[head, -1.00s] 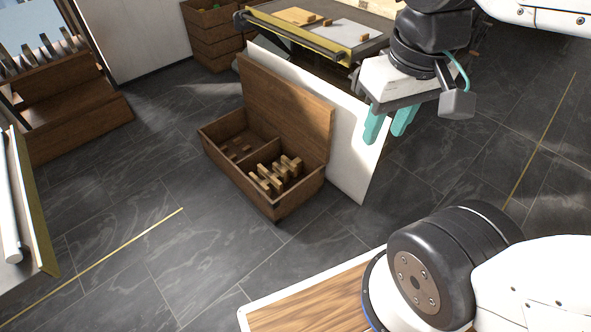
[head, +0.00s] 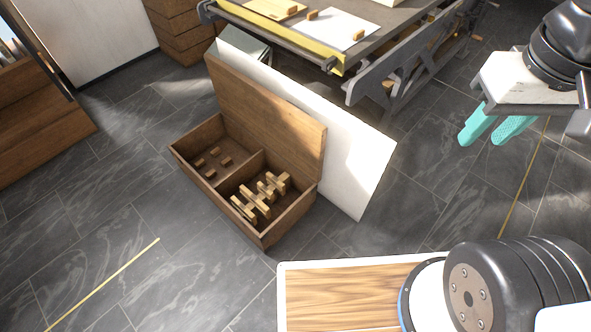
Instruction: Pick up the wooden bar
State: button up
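Several light wooden bars (head: 262,197) lie in the right compartment of an open wooden chest (head: 262,240) on the floor. Some lie crosswise over others, and I cannot tell which one is the wooden bar of the task. Small brown blocks (head: 213,162) stand in the left compartment. My gripper (head: 479,142) is at the upper right with its two teal fingers apart and nothing seen between them. It is well to the right of the chest and apart from it.
A white panel (head: 352,165) leans behind the chest's raised lid. A worktable with a yellow-edged bar (head: 290,42) stands behind, with small wooden pieces (head: 358,35) on it. Dark tiled floor (head: 110,230) is clear left of the chest.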

aim_at(279, 187)
jog(key=u, duration=0.1)
jog(key=i, duration=0.75)
jog(key=u, duration=0.6)
jog(key=i, duration=0.4)
jog(key=u, duration=0.4)
